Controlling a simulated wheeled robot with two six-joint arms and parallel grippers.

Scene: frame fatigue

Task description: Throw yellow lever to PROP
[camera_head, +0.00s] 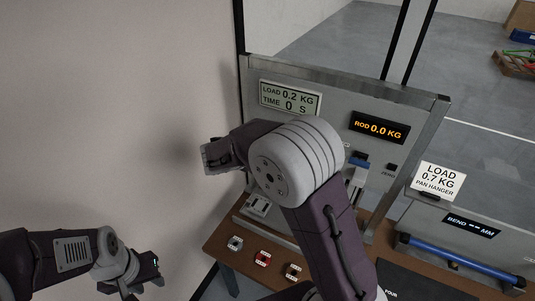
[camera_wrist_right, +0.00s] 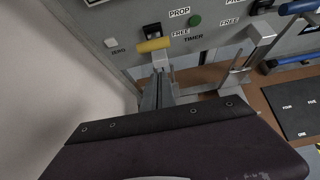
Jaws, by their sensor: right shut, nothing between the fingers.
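In the head view my right arm hides the yellow lever. My left gripper (camera_head: 134,279) is at the lower left of the head view, empty and far from the panel, with its fingers apart.
A blue-handled lever (camera_head: 357,162) stands right of my right arm. A green button (camera_wrist_right: 195,20) is beside the PROP label. Several small blocks (camera_head: 263,259) lie on the brown bench (camera_head: 225,246). A blue bar (camera_head: 460,262) lies at right. The pale wall is close at left.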

